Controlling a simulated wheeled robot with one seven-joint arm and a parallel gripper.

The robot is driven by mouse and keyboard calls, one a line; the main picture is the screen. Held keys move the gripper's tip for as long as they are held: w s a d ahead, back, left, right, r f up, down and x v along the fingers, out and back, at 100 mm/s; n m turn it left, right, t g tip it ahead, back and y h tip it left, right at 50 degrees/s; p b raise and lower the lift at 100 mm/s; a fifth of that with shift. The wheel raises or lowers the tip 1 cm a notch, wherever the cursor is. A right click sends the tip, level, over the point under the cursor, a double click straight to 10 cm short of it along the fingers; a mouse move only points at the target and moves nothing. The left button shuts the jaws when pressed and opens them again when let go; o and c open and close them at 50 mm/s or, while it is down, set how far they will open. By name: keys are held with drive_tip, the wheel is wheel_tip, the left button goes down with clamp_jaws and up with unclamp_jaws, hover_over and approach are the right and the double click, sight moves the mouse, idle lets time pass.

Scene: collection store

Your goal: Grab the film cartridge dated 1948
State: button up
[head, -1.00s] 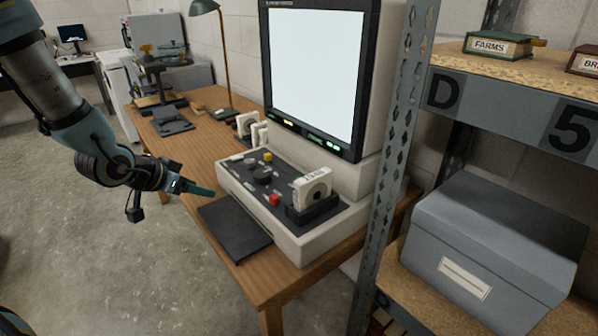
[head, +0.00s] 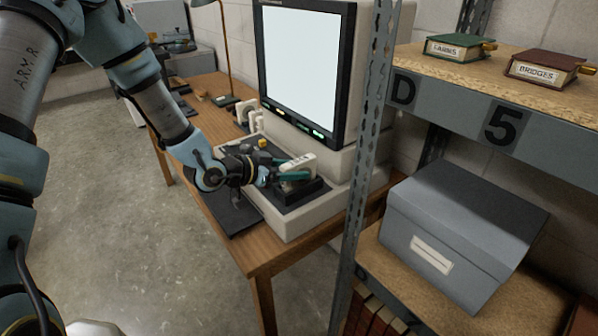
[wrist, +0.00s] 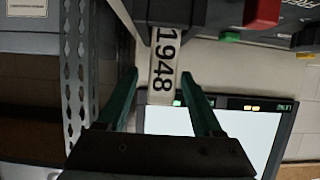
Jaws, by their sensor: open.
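The film cartridge (head: 300,161) is a pale block standing in a black holder (head: 302,189) on the front panel of the microfilm reader (head: 345,172). In the wrist view the cartridge (wrist: 163,58) shows its end label, 1948. My gripper (head: 292,176) is at the cartridge, and one green finger hides part of it in the head view. In the wrist view my gripper (wrist: 160,76) is open, with a finger on each side of the labelled end and gaps showing. I cannot tell how deep the fingers reach past the cartridge.
More pale cartridges (head: 254,119) stand farther back beside the reader. The lit screen (head: 305,72) rises behind the panel. A metal shelf post (head: 368,140) stands close on the right, with a grey box (head: 462,225) on its shelf. The floor (head: 120,210) at left is clear.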

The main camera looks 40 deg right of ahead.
drive_tip(key=shift+x, duration=1.3)
clamp_jaws()
